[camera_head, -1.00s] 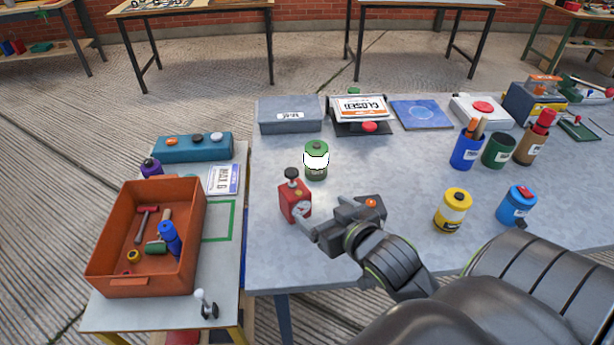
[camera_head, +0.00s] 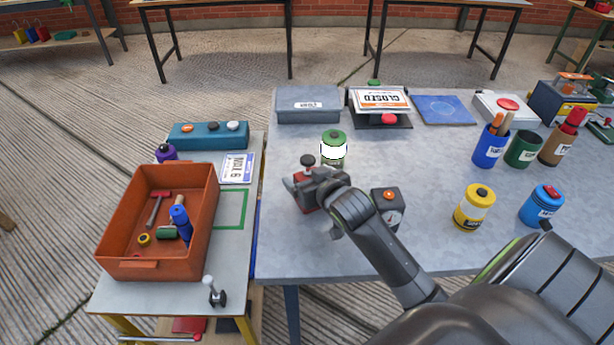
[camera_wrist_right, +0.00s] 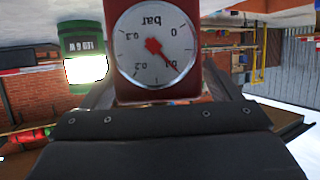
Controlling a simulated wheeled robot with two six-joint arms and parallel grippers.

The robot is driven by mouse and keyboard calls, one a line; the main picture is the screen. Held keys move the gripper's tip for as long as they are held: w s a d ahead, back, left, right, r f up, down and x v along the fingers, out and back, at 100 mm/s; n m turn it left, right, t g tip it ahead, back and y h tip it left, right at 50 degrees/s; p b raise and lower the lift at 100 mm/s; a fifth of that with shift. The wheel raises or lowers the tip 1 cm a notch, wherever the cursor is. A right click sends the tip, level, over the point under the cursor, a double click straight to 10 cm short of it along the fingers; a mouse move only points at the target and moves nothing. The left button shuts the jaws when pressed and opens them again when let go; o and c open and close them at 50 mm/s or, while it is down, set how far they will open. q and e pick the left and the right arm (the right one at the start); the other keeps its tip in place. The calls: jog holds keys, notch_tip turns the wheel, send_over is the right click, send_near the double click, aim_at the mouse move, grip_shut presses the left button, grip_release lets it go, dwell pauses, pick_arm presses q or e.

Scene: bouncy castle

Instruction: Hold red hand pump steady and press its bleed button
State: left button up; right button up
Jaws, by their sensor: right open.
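The red hand pump (camera_head: 303,202) stands on the grey table near its left edge, with a black knob (camera_head: 307,160) on top. My right gripper (camera_head: 303,188) is open with its fingers either side of the pump and hides much of its body. In the right wrist view the pump's red body with its white dial (camera_wrist_right: 155,45) appears upside down between the fingers. I cannot make out a separate bleed button. My left gripper is not in view.
A dark gauge box with an orange button (camera_head: 389,206) stands right of the pump, close to my right arm. A green canister (camera_head: 333,137) stands just behind. A yellow bottle (camera_head: 474,210) is farther right. An orange tray (camera_head: 118,215) sits on the left side table.

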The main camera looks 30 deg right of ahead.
jog(key=shift+w+f, duration=0.2)
jog(key=shift+w, duration=0.25)
jog(key=c, duration=1.4)
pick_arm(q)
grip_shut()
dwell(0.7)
